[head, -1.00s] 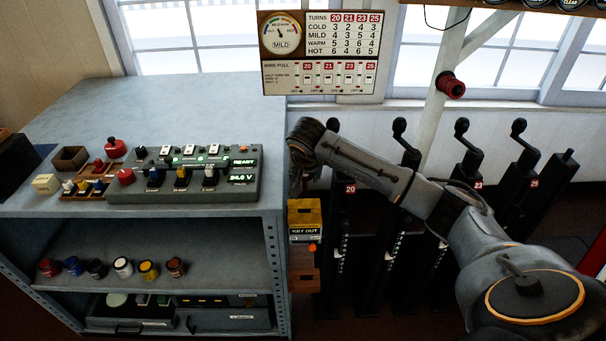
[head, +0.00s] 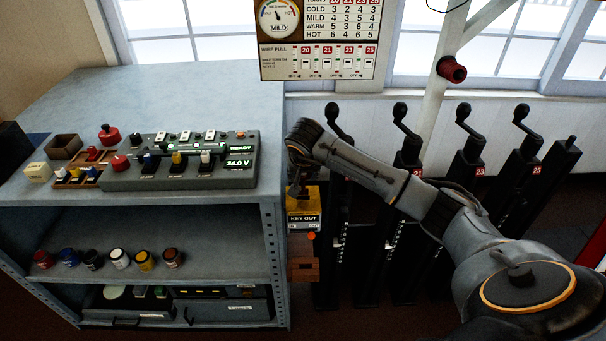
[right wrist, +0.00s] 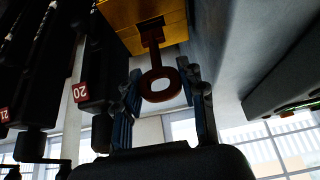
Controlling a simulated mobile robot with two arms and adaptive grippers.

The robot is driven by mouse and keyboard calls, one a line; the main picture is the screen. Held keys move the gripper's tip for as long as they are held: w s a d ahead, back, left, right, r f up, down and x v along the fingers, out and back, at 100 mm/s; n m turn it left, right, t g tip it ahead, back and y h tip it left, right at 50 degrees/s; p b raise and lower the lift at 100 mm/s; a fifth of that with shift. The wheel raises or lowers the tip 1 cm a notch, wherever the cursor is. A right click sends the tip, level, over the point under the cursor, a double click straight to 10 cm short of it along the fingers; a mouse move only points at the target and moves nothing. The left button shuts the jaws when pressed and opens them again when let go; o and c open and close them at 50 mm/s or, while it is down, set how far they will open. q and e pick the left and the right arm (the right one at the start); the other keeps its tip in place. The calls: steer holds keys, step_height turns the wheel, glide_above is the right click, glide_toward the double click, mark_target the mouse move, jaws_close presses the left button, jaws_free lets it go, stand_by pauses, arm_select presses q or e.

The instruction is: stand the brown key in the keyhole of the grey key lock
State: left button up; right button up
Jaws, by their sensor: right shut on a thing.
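The brown key (right wrist: 157,75) has a ring-shaped bow and shows reddish-brown in the right wrist view. My right gripper (right wrist: 163,86) is shut on its bow, with one finger on each side. The key's far end meets a dark slot in a yellow face (right wrist: 172,24) of the lock box; how deep it sits is hidden. In the head view the key lock (head: 303,224) has a yellow upper part and a grey front reading KEY OUT. My right gripper (head: 298,186) hangs just above it, and the key cannot be made out there. My left gripper is not in view.
A grey shelf unit (head: 180,240) with a control box (head: 180,178) on top stands left of the lock. Black levers with cranks (head: 400,110) stand close on the right, behind my right arm. A sign (head: 318,62) hangs above.

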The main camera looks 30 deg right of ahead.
mark_target(303, 189)
steer(key=shift+f, duration=0.2)
steer(key=shift+f+b, duration=2.35)
steer(key=shift+f, duration=0.25)
steer(key=shift+f, duration=0.2)
steer(key=o, duration=1.2)
steer(key=shift+c, duration=0.2)
steer(key=p+v, duration=0.4)
steer(key=v, duration=0.3)
steer(key=shift+p, duration=0.4)
